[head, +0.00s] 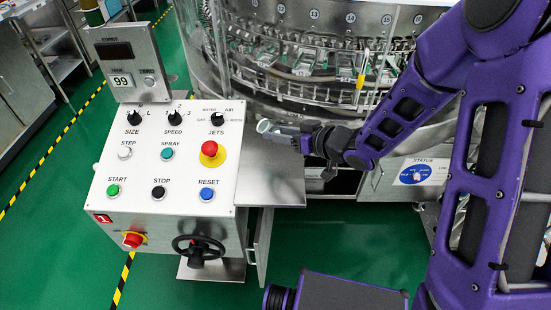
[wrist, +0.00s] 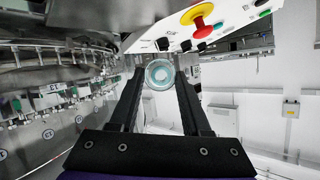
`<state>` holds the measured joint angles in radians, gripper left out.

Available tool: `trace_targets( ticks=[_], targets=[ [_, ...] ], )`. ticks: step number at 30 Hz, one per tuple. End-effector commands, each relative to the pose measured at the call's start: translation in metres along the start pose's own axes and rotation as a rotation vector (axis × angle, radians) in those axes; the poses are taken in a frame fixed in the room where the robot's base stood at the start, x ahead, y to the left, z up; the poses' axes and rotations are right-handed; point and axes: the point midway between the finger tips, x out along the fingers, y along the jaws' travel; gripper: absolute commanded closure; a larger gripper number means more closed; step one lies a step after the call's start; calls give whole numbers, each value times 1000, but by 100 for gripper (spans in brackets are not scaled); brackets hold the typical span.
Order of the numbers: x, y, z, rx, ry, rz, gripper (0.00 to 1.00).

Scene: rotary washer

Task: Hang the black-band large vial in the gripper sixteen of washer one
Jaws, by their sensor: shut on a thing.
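My gripper (head: 285,131) is shut on a clear glass vial (head: 266,127) just right of the control panel, above a steel shelf. The vial lies roughly level in the head view, its end pointing left. In the wrist view the vial (wrist: 159,75) shows end-on as a round glass rim between my gripper's two fingertips (wrist: 159,82); no black band can be made out. Washer one (head: 330,60) stands behind, with a ring of numbered stations and small grippers. I cannot pick out number sixteen for sure. The washer's ring also shows at left in the wrist view (wrist: 50,90).
The white control panel (head: 170,165) has knobs, coloured buttons and a red emergency stop (head: 209,149), close left of the vial. A steel shelf (head: 272,185) lies below my gripper. A yellow-marked upright (head: 361,78) stands before the ring. Green floor is open in front.

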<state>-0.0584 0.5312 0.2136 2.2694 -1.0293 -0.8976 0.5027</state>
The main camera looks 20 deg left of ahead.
Motion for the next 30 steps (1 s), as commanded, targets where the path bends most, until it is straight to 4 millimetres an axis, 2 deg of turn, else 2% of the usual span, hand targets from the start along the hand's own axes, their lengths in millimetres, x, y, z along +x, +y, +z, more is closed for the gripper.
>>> trace_targets(
  ticks=[1,3,11,16,29,30],
  targets=[
    [6,3,14,4,-3,0,100],
    [10,6,25,3,-2,-1,100],
    [18,11,44,2,0,1,100],
    [28,16,67,3,-1,1,100],
    [30,19,74,1,1,3,100],
    [30,19,73,0,1,3,47]
  ],
)
